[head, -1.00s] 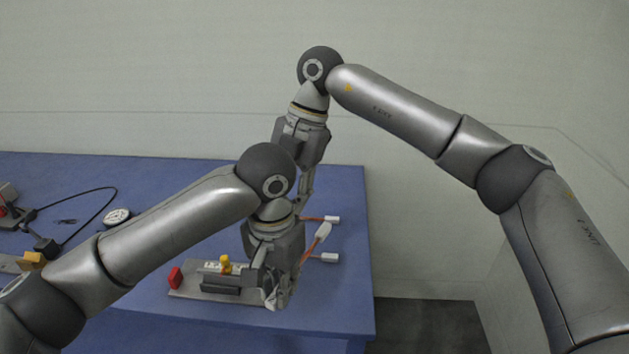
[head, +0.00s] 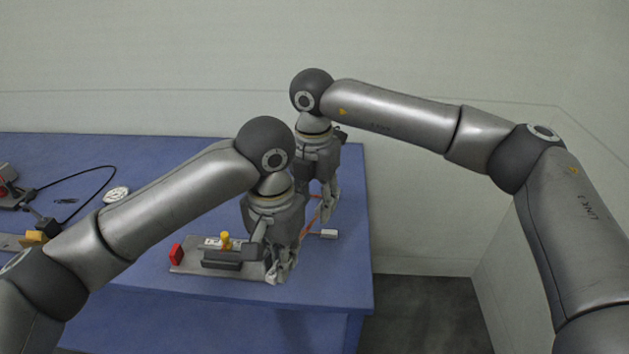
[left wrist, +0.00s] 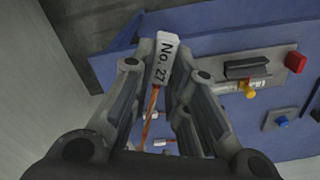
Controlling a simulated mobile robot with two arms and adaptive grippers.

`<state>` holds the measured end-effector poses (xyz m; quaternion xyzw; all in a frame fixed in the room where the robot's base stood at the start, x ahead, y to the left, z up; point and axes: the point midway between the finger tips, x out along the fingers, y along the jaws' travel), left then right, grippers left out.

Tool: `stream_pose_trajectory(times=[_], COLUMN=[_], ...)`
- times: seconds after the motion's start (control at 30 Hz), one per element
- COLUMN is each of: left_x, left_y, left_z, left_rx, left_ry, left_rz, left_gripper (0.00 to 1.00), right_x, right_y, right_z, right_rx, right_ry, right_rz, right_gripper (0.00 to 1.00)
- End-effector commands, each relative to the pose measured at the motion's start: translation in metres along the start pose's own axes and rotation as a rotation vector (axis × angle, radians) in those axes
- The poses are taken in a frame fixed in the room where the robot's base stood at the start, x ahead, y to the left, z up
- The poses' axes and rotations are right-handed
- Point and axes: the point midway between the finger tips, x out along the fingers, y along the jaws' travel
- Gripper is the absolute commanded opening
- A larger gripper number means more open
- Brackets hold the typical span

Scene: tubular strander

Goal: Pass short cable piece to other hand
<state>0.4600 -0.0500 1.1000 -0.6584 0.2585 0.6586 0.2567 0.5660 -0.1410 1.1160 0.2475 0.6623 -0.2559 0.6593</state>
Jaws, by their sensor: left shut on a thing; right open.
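The short cable piece is orange, with a white end tag marked "No. 27" (left wrist: 165,58) between my left gripper's fingertips (left wrist: 163,72) in the left wrist view. In the head view my left gripper (head: 277,270) is shut on it, low beside the right end of the grey fixture. The orange cable (head: 309,229) slants up and right from there towards my right gripper (head: 327,212). My right gripper is open and points down around or beside the cable's upper end. That end is hidden behind its fingers, so I cannot tell whether they touch.
A white end of another cable (head: 329,233) lies on the blue table (head: 345,280) near its right edge. The grey fixture plate (head: 190,267) carries a yellow knob (head: 225,240) and a red block (head: 176,253). A white round part (head: 116,194) lies further left.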

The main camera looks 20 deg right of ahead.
Motion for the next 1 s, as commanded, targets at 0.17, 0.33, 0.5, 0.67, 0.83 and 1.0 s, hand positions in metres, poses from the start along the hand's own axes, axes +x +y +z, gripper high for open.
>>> stream_pose_trajectory(times=[0.17, 0.33, 0.5, 0.67, 0.83, 1.0], left_x=[0.000, 0.000, 0.000, 0.000, 0.000, 0.000], left_y=[0.000, 0.000, 0.000, 0.000, 0.000, 0.001], left_z=[0.000, 0.000, 0.000, 0.000, 0.000, 0.000], left_rx=[0.000, 0.000, 0.000, 0.000, 0.002, 0.003], left_ry=[0.001, 0.001, 0.001, 0.001, 0.001, 0.001], left_rz=[0.000, 0.000, 0.000, 0.000, 0.001, 0.002], left_gripper=[0.00, 0.00, 0.00, 0.00, 0.00, 0.30], right_x=[0.014, 0.018, 0.017, 0.017, 0.017, 0.016], right_y=[0.000, 0.000, 0.000, 0.000, 0.000, 0.001], right_z=[0.000, 0.000, 0.000, 0.000, 0.000, -0.001], right_rx=[0.000, 0.000, 0.000, 0.000, -0.001, -0.001], right_ry=[0.001, 0.001, 0.001, 0.001, 0.001, 0.001], right_rz=[0.000, 0.000, 0.000, 0.001, 0.002, 0.003], right_gripper=[0.41, 0.41, 0.40, 0.19, 0.00, 0.00])
